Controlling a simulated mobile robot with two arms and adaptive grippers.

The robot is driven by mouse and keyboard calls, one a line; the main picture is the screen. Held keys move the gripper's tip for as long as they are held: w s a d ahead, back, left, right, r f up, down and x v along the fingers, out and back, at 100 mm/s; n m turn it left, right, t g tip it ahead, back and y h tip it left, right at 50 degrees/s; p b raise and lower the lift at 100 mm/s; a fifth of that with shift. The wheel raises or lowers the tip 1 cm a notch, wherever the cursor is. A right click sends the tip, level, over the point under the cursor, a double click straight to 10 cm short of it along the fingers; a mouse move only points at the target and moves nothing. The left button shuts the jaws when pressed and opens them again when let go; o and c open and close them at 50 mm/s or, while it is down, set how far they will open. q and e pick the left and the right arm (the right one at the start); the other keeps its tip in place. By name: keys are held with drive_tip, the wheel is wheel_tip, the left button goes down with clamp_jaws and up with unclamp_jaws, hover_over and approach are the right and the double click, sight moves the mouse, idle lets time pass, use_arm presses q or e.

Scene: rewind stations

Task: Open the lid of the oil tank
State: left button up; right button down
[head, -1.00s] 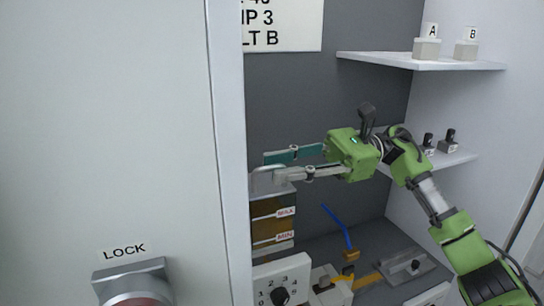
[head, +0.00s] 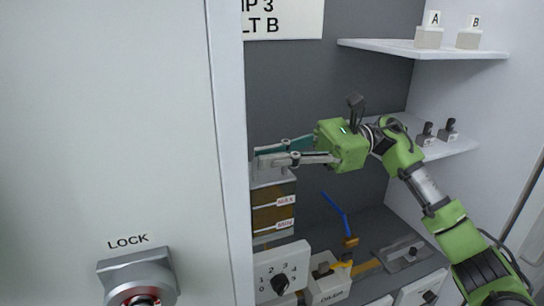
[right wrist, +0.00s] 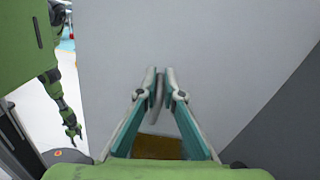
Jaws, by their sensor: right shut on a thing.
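The oil tank (head: 272,212) stands at the left of the recess, beside the white door edge, with a brown window marked MAX and MIN. Its light grey lid (head: 268,177) is on top. My right gripper (head: 260,159) reaches in from the right at lid height. In the right wrist view its fingertips (right wrist: 158,84) are shut on a thin grey piece, which looks like part of the lid; the fingers hide much of it. Brown shows below the fingers there. My left gripper (right wrist: 73,132) shows small in the right wrist view, too small to tell its jaws.
A white door panel with a LOCK knob (head: 140,282) fills the left. A dial box (head: 281,272), a blue lever (head: 336,213) and a grey plate (head: 402,254) are below. Shelves (head: 422,49) with blocks A and B are at the right.

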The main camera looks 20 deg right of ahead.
drive_tip(key=r+m, duration=0.1)
drive_tip(key=w+m, duration=0.1)
drive_tip(key=m, duration=0.1)
drive_tip(key=shift+w+r, duration=0.2)
drive_tip(key=shift+r, duration=0.15)
drive_tip(key=m, duration=0.1)
drive_tip(key=w+r+m+p, duration=0.1)
drive_tip(key=shift+w+r+m, duration=0.1)
drive_tip(key=shift+w+m, duration=0.2)
drive_tip(key=shift+m, duration=0.1)
drive_tip(key=w+m, duration=0.1)
drive_tip(key=m+p, duration=0.1)
drive_tip(key=shift+w+r+m, duration=0.3)
drive_tip(key=shift+w+r, duration=0.1)
use_arm(q)
drive_tip(key=shift+w+r, duration=1.05)
drive_tip(key=shift+r, duration=0.1)
use_arm(e)
drive_tip(key=w+f+m, duration=0.1)
drive_tip(key=w+m, duration=0.5)
drive_tip(key=shift+w+a+f+m, duration=0.15)
drive_tip(key=shift+w+f+m, duration=0.1)
drive_tip(key=shift+f+m, duration=0.05)
drive_tip(key=c, duration=2.2)
unclamp_jaws()
drive_tip(key=shift+o, duration=0.2)
